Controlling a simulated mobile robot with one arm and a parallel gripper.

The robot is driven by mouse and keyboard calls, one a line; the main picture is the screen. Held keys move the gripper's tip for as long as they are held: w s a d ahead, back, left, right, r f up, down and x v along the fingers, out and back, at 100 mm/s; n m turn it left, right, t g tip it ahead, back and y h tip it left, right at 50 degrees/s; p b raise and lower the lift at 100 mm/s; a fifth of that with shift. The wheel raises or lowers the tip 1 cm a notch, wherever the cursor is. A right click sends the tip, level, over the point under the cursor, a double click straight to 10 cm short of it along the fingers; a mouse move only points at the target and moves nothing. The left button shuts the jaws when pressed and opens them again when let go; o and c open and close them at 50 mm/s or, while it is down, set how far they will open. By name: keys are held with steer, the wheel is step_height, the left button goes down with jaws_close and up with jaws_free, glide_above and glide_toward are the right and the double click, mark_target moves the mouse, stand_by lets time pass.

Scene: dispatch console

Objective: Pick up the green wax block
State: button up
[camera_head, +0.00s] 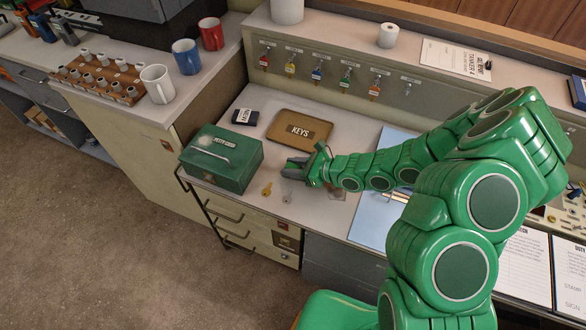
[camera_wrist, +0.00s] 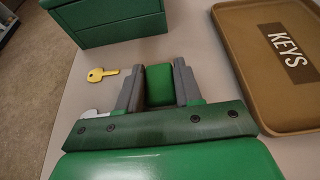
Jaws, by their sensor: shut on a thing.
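The green wax block (camera_wrist: 159,84) is between the two grey fingers of my gripper (camera_wrist: 158,88) in the wrist view. Both fingers press against its sides, so my gripper is shut on it. In the head view, my gripper (camera_head: 297,167) is low over the desk, between the green petty cash box and the KEYS tray. The block is hard to make out there. I cannot tell whether the block touches the desk.
The green cash box (camera_head: 222,173) stands left of my gripper. The brown KEYS tray (camera_head: 275,131) lies behind it. A yellow key (camera_head: 267,189) and a silver key (camera_head: 287,199) lie in front. Labelled keys hang on the panel (camera_head: 330,75) behind. A blue folder (camera_head: 370,219) lies right.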

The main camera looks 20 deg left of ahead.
mark_target(293, 166)
steer(key=shift+r, duration=0.1)
steer(key=shift+r, duration=4.9)
